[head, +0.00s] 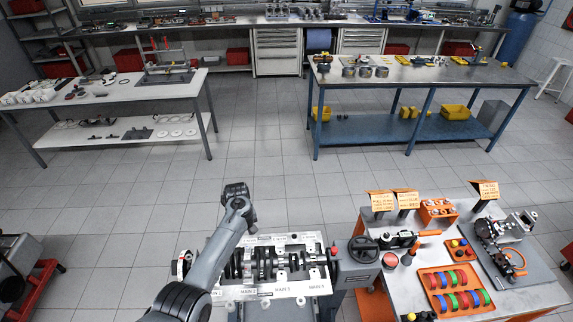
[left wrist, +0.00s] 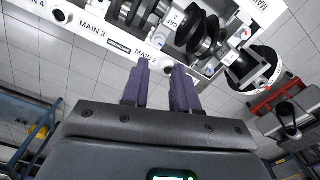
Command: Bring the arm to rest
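My left arm (head: 208,258) reaches up from the bottom of the head view, in front of the left part of the engine block (head: 300,290). Its fingers are hard to make out there. In the left wrist view my left gripper (left wrist: 161,82) has two purple fingers standing apart with nothing between them. The engine block also shows in that view (left wrist: 118,45), beyond the fingertips, with MAIN labels and the dark crankshaft (left wrist: 187,33) in it. I cannot tell how far the fingertips are from the block. My right gripper is not in view.
Right of the block stands a handwheel (head: 363,249) and a table with an orange tray (head: 433,303) of coloured rings and orange sign cards (head: 381,201). A blue-framed bench (head: 430,75) and a white-topped bench (head: 125,97) stand farther back. The tiled floor between is clear.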

